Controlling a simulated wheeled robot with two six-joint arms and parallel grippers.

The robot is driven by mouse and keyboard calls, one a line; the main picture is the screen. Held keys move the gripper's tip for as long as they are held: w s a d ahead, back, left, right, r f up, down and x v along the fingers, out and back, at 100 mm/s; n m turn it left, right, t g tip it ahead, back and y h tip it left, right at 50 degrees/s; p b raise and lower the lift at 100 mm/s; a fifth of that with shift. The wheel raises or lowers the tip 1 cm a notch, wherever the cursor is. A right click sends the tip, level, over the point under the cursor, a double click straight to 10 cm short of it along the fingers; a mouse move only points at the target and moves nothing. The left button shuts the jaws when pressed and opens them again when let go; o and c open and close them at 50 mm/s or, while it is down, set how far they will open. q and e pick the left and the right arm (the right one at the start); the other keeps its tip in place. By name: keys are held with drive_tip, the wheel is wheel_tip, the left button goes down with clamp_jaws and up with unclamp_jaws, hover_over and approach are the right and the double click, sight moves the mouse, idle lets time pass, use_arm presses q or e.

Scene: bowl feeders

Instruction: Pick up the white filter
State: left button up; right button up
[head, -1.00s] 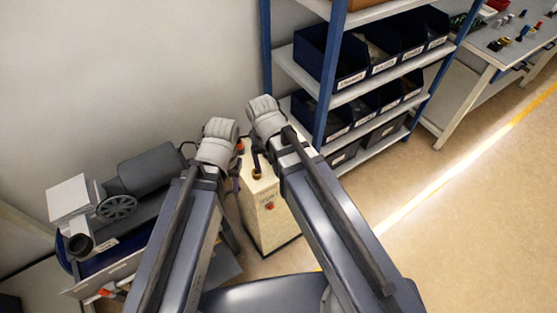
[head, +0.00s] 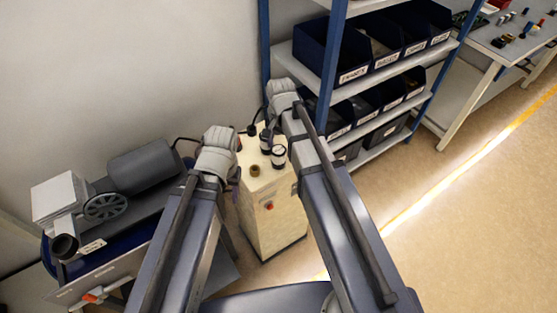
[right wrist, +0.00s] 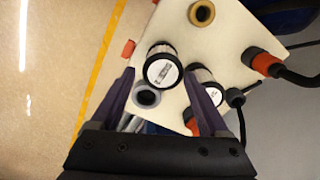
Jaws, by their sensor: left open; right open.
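Two short cylinders with white labelled tops and black rims stand on the cream cabinet (head: 268,215); I cannot tell which is the white filter. The nearer cylinder (head: 278,157) also shows in the right wrist view (right wrist: 162,72), between the fingertips of my open right gripper (right wrist: 160,76), with no clear contact. The other cylinder (head: 266,140) is beside the right finger in the right wrist view (right wrist: 205,90) and partly hidden by it. In the head view my right fingers are hidden behind the arm. My left gripper (head: 235,176) is open and mostly hidden at the cabinet's left side.
A brass ring fitting (head: 255,170) and a grey ring (right wrist: 147,96) are on the cabinet top. A black hose with an orange collar (right wrist: 268,64) joins its edge. A motor unit (head: 140,170) stands left. A shelf rack with blue bins (head: 345,60) is behind right.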

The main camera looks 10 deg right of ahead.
drive_tip(key=shift+a+f+b, duration=0.15)
drive_tip(key=shift+f+b, duration=1.2)
drive_tip(key=shift+a+f+b, duration=0.1)
drive_tip(key=shift+f+b, duration=1.2)
drive_tip(key=shift+r, duration=0.1)
drive_tip(key=shift+c, duration=0.2)
clamp_jaws()
